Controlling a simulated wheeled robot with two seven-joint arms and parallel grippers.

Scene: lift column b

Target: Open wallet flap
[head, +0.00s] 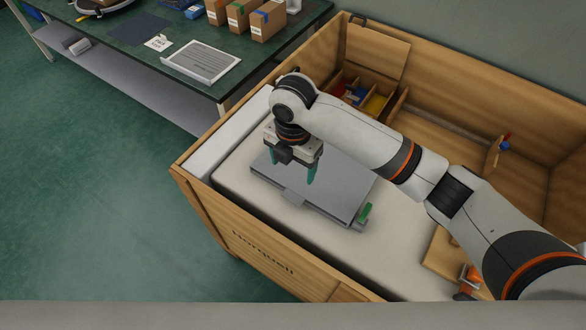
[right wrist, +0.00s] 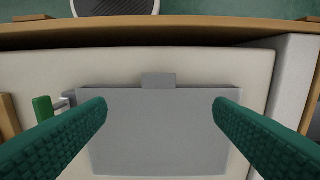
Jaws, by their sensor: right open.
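The wallet (head: 338,188) is a flat grey rectangle lying on a pale padded surface inside a wooden crate. A short tab (head: 293,198) sticks out from its edge nearest the crate's front wall. Its flap lies flat. In the right wrist view the wallet (right wrist: 160,135) fills the lower middle, and the tab (right wrist: 158,80) shows at its upper edge. My right gripper (head: 293,172) is above the wallet, pointing down, with its green fingers apart. In the right wrist view the open fingers (right wrist: 160,108) frame the wallet with nothing between them. My left gripper is not in view.
The wooden crate (head: 225,227) has raised walls around the pad (head: 235,180). A small green piece (head: 365,212) sits at the wallet's right corner. Divided bins with coloured items (head: 375,103) are at the back. A bench (head: 130,65) with boxes stands behind left.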

